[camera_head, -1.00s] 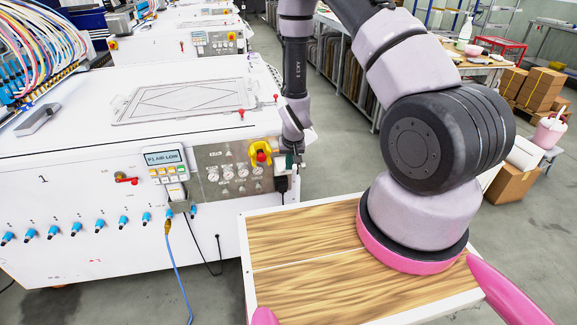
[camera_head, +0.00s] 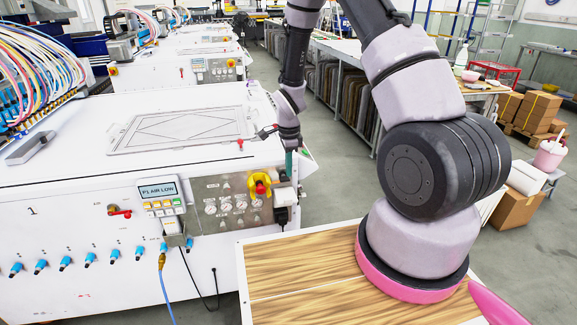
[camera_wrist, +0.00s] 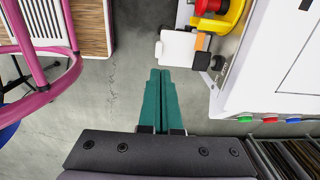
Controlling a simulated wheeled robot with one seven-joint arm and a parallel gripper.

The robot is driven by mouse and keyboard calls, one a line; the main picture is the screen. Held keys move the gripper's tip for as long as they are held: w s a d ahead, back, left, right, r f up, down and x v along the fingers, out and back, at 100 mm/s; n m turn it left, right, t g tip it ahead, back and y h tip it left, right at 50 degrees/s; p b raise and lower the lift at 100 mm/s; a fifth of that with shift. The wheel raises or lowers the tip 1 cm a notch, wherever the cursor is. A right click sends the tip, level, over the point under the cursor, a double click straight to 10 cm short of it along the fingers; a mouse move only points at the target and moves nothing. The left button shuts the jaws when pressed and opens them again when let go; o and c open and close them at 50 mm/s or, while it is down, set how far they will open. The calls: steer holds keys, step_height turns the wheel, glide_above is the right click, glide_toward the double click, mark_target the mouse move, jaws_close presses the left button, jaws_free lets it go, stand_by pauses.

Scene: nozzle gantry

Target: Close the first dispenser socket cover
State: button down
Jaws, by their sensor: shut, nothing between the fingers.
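The white machine's front panel (camera_head: 232,205) carries a white socket box (camera_head: 285,196) at its right end, with a black part (camera_head: 281,215) below it. In the wrist view a white flap (camera_wrist: 178,47) sticks out from the machine beside an orange part (camera_wrist: 201,41) and a black part (camera_wrist: 201,61). This flap looks like the socket cover, standing open. My gripper (camera_wrist: 160,72) has its teal fingers pressed together and empty, with tips just short of the flap in the picture. In the head view my gripper (camera_head: 289,163) is just above the socket box, partly hidden.
A yellow and red emergency stop (camera_head: 259,186) is left of the socket. My wooden-topped base (camera_head: 300,280) is in front. Grey floor (camera_head: 340,175) is clear to the right of the machine.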

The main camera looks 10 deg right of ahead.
mark_target(289, 198)
step_height(289, 198, down, 10)
steer(key=shift+r, duration=0.1)
stand_by(0.6)
